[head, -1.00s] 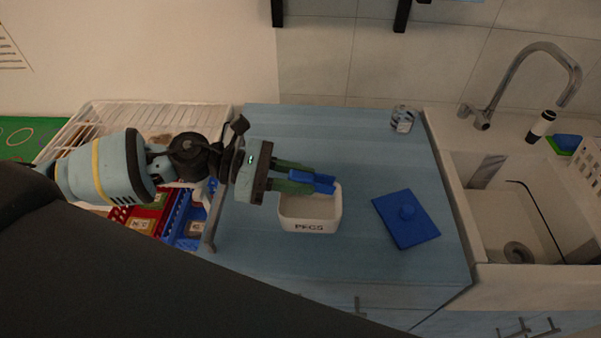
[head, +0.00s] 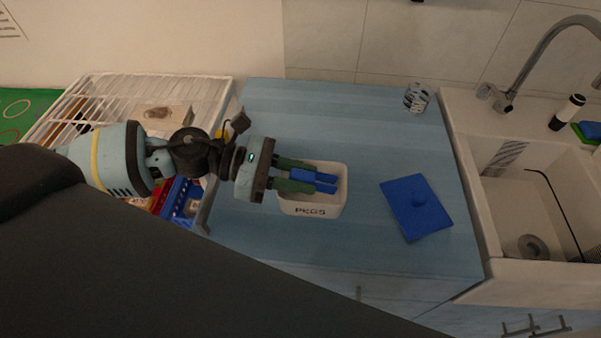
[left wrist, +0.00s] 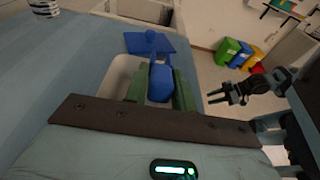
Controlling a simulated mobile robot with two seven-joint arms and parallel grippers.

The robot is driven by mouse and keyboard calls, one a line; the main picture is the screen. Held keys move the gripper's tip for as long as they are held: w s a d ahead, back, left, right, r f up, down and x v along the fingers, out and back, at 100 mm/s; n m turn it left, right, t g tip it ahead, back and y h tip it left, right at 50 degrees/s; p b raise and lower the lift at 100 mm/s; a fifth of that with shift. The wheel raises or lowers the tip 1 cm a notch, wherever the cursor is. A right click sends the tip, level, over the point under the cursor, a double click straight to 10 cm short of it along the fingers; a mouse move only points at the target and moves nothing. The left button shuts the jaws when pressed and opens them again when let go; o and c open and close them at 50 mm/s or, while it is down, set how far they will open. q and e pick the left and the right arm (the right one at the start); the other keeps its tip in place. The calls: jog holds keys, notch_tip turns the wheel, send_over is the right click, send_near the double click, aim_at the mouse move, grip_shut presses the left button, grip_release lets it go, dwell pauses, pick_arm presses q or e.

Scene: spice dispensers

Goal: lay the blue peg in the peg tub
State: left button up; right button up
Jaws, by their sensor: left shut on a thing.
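My left gripper (head: 316,181) is shut on the blue peg (head: 312,175), which lies between its two green fingers. The peg is over the opening of the white peg tub (head: 311,211), marked PEGS. I cannot tell how far it is above the tub floor. In the left wrist view the peg (left wrist: 160,82) also shows between the fingers, with the tub's pale inside (left wrist: 115,80) beside and below. My right gripper (left wrist: 226,95) shows only in the left wrist view, away to the right and empty, its dark fingers apart.
A blue lid with a knob (head: 419,216) lies flat on the blue counter (head: 350,240), right of the tub. A small patterned jar (head: 416,98) stands at the back. The sink (head: 525,200) is to the right, a white wire rack (head: 155,90) to the left.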

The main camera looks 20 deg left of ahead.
pick_arm(q)
jog(key=o, duration=0.8)
pick_arm(e)
jog(key=shift+d, duration=0.15)
pick_arm(q)
jog(key=shift+o, duration=0.2)
pick_arm(e)
jog(key=shift+f, duration=0.1)
pick_arm(q)
jog(key=shift+a, duration=0.3)
jog(key=b+v, duration=0.2)
jog(key=v, duration=0.5)
pick_arm(e)
jog(key=shift+s+a+f, duration=0.1)
jog(key=shift+s+f, duration=0.25)
jog(key=shift+f, duration=0.4)
jog(key=shift+s+a+f, duration=0.1)
jog(key=shift+s+f, duration=0.25)
jog(key=shift+f, duration=0.35)
pick_arm(q)
jog(key=shift+s+r, duration=0.1)
pick_arm(e)
jog(key=shift+s+f+g, duration=0.15)
jog(key=shift+s+g, duration=0.25)
jog(key=shift+s, duration=0.1)
jog(key=shift+s, duration=0.1)
